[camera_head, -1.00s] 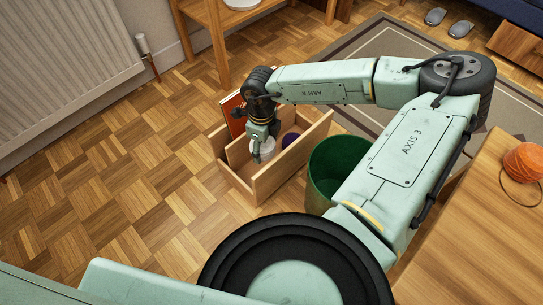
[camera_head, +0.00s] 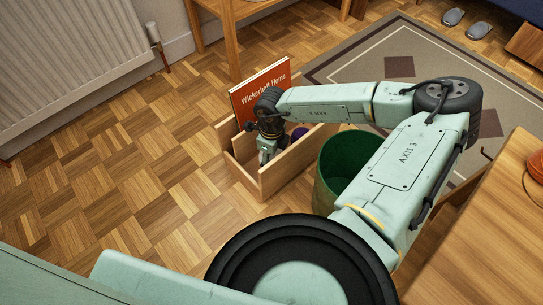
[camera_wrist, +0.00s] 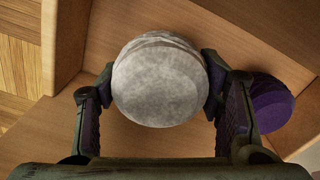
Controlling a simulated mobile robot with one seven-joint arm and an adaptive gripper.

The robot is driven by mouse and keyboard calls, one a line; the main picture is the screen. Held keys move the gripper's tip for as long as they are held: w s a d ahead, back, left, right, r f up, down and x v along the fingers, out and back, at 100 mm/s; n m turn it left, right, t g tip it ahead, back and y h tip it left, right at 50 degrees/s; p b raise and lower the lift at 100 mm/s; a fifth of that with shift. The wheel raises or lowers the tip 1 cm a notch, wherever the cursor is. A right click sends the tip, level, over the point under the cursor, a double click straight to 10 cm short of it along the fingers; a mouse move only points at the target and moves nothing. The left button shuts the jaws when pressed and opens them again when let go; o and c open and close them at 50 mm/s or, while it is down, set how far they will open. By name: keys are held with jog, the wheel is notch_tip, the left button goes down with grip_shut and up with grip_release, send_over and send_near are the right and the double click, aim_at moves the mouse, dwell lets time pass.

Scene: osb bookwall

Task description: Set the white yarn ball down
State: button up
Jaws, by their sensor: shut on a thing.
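The white yarn ball (camera_wrist: 160,82) is pale, greyish and round, and sits between my two fingers in the wrist view. Both fingers press on its sides. My gripper (camera_head: 266,158) is shut on it and reaches down into the open wooden box (camera_head: 290,164) in the head view. There the box's front wall hides the ball. The box's wooden floor shows behind the ball in the wrist view; I cannot tell whether the ball touches it.
A purple ball (camera_wrist: 271,103) lies in the box just right of my right finger; it also shows in the head view (camera_head: 299,134). An orange-red book (camera_head: 260,92) stands upright at the box's back. A green bin (camera_head: 345,165) stands right of the box.

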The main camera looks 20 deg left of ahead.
jog(key=shift+d+f+b, duration=0.1)
jog(key=shift+f+b, duration=0.35)
jog(key=shift+f, duration=0.1)
jog(key=o, duration=1.2)
jog(key=shift+f, duration=0.1)
jog(key=shift+o, duration=0.2)
notch_tip(320, 180, up, 13)
jog(key=p, duration=0.5)
jog(key=shift+r, duration=0.2)
jog(key=shift+s, duration=0.1)
